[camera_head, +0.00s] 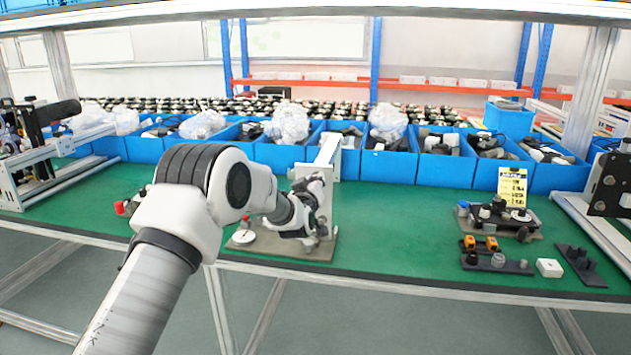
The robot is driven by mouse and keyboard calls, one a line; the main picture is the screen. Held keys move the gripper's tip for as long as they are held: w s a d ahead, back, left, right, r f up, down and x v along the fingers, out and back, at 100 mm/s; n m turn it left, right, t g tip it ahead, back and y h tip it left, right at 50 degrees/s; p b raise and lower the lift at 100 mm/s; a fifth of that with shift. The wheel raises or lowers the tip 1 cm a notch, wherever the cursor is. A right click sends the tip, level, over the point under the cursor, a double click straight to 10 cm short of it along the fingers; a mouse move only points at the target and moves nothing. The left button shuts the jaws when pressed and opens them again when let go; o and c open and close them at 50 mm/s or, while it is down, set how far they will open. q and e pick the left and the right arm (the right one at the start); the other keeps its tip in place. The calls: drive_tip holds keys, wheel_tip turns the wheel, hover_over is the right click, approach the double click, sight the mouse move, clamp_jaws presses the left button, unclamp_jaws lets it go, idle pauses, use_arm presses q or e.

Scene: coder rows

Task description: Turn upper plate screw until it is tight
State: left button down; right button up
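An upright light plate (325,178) stands on a grey-brown base (290,247) on the green bench, near the middle of the head view. My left arm comes in from the lower left. My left gripper (312,222) is in front of the plate and covers much of its face. The upper plate screw cannot be made out; the gripper and wrist may hide it. The fingers are small and seen against dark parts, so I cannot tell whether they are open or shut, or whether they touch anything. My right gripper is not in view.
A round white part (243,237) lies on the base left of the gripper. A red knob (120,208) is beside my arm. Blue bins (388,167) line the back. Fixtures (497,262) and a white block (549,268) lie at the right. Green bench (400,225) right of the plate is clear.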

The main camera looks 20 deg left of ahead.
use_arm(q)
drive_tip(key=m+p, duration=0.4)
drive_tip(key=m, duration=0.5)
drive_tip(key=shift+m, duration=0.3)
drive_tip(key=c, duration=1.2)
unclamp_jaws()
drive_tip(key=shift+o, duration=0.2)
drive_tip(key=n+b, duration=0.7)
drive_tip(key=n, duration=0.2)
drive_tip(key=shift+n, duration=0.4)
